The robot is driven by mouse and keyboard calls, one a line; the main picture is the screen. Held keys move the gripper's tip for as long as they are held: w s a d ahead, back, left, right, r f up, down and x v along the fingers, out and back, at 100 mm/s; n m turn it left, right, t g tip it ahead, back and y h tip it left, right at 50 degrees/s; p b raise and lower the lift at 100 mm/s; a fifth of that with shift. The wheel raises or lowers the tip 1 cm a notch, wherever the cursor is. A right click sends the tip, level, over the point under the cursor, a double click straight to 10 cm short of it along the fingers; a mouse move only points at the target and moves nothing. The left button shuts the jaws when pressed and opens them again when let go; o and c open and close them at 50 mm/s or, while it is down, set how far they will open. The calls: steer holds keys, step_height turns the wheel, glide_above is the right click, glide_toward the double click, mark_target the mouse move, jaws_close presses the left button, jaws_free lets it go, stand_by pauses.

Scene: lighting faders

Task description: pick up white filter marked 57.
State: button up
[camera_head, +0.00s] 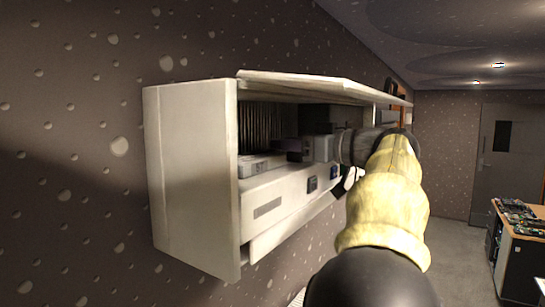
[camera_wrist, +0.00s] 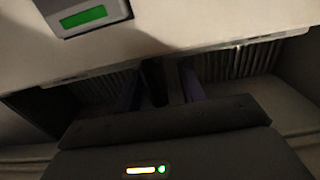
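I cannot make out a white filter marked 57 in either view; no such number is legible. A pale box (camera_head: 254,166) lies at the left end of the open cabinet's shelf in the head view. In the wrist view, a pale box with a lit green panel (camera_wrist: 84,18) shows at the upper left. My gripper (camera_head: 284,146) reaches into the cabinet, to the right of the pale box and apart from it. In the wrist view my gripper (camera_wrist: 160,88) has two dark purple fingers spread apart. I see nothing clearly held between them, but that gap is dark.
The white wall cabinet (camera_head: 189,170) has a raised lid (camera_head: 310,84) above my gripper and a side wall on the left. Ribbed dark panels (camera_wrist: 240,60) show inside. A table with equipment (camera_head: 525,225) and a grey door (camera_head: 497,160) are far right.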

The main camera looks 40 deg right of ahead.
jaws_close()
steer(key=shift+r, duration=0.1)
stand_by(0.3)
steer(key=shift+r, duration=0.95)
steer(key=shift+s+d+r, duration=0.2)
steer(key=shift+s+r, duration=0.05)
steer(key=shift+r, duration=0.4)
steer(key=b+v, duration=0.1)
steer(key=v, duration=1.6)
steer(key=shift+s, duration=0.25)
steer(key=shift+w, duration=0.2)
